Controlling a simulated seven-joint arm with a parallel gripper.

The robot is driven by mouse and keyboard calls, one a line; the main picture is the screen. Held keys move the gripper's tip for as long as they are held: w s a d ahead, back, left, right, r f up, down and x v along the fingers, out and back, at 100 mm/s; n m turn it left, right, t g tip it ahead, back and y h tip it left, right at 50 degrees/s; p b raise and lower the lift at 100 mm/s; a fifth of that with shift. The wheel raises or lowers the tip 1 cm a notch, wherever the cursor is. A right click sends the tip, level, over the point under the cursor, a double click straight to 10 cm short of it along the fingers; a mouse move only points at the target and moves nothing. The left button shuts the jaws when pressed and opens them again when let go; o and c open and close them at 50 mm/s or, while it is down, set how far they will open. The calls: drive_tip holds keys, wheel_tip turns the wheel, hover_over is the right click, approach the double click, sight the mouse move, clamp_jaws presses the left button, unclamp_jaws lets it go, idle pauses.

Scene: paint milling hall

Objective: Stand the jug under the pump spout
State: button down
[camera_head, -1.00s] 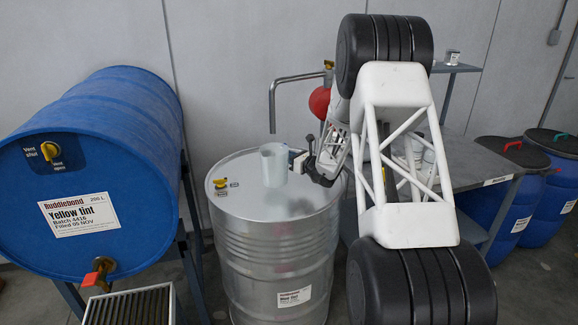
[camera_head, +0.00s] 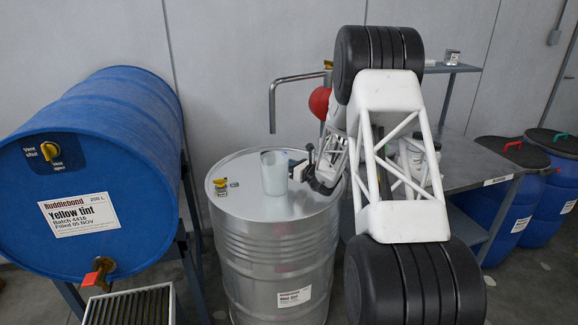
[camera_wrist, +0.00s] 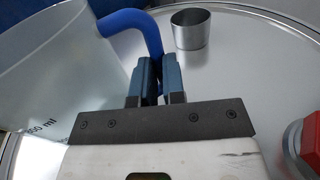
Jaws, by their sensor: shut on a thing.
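The jug (camera_head: 274,174) is a pale, translucent, upright vessel over the silver drum's lid. Its measuring marks show at the left of the wrist view (camera_wrist: 45,85). My gripper (camera_head: 299,168) is at its right side; in the wrist view the jaws (camera_wrist: 155,75) are shut on its blue handle (camera_wrist: 135,24). The pump spout (camera_head: 272,110) is a grey bent pipe with its open end pointing down; in the head view that end is just above the jug's rim. I cannot tell whether the jug's base touches the lid or whether it is directly below the spout.
The silver drum (camera_head: 275,245) has a yellow fitting (camera_head: 221,183) on its lid. A small metal cup (camera_wrist: 192,28) and a red-topped fitting (camera_wrist: 306,145) show in the wrist view. A blue drum (camera_head: 100,150) lies left. A grey bench (camera_head: 480,165) is right, partly behind my arm.

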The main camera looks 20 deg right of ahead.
drive_tip(key=c, duration=1.2)
unclamp_jaws()
drive_tip(key=shift+f, duration=0.1)
drive_tip(key=v, duration=1.2)
